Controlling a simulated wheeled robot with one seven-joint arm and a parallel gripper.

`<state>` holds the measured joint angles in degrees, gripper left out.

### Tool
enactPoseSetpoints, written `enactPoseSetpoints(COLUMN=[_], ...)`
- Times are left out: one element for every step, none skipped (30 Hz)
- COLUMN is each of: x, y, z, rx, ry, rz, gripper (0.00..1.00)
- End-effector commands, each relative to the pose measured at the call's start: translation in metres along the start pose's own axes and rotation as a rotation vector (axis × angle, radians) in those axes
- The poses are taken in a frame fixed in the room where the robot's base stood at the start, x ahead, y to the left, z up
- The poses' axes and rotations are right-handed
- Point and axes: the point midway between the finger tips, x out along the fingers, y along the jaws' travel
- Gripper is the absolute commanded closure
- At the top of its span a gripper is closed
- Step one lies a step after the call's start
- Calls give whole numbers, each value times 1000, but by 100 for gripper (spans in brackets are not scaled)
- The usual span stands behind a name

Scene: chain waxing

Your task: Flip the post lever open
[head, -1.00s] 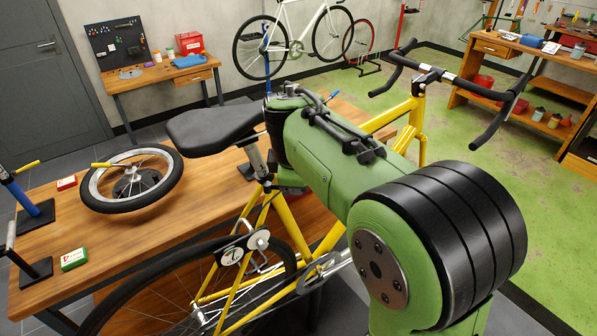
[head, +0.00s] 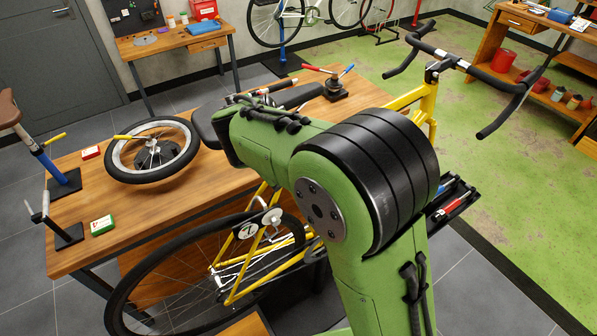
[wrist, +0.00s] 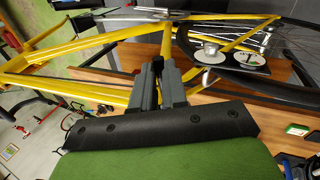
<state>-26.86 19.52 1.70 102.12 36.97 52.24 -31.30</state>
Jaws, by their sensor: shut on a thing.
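The yellow bike (head: 425,100) stands at the bench's front edge, and its black saddle (head: 204,124) shows in part behind my arm. In the wrist view, my gripper (wrist: 159,66) is at the top of the yellow seat tube (wrist: 166,43), where the frame tubes meet. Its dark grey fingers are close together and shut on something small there. The post lever itself is hidden between or behind the fingers. In the head view my green arm hides my gripper and the seat clamp.
A loose wheel (head: 112,168), a green box (head: 102,225) and a red box (head: 91,152) lie on the wooden bench (head: 75,258). A blue post stand (head: 55,172) and a black device (head: 337,88) with red and blue handles stand on it.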

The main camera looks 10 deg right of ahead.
Motion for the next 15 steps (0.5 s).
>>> enactPoseSetpoints(x=[-2,-2,-2,-2,-2,-2,-2,-2,-2,-2,-2,-2,-2,-2,-2], y=[0,-1,-1,-1,-2,-2,-2,-2,-2,-2,-2,-2,-2,-2,-2], z=[0,-1,-1,-1,-1,-1,-1,-1,-1,-1,-1,-1,-1,-1,-1], rx=[10,17,23,27,30,33,35,37,38,39,39,39,39,39,38], ry=[-3,-5,-8,-9,-10,-11,-11,-11,-12,-12,-11,-11,-11,-11,-11], rz=[0,0,0,0,0,0,0,0,0,0,0,0,0,0,0], gripper=[100,100,100,100,100,100,100,100,100,100,100,100,100,100,100])
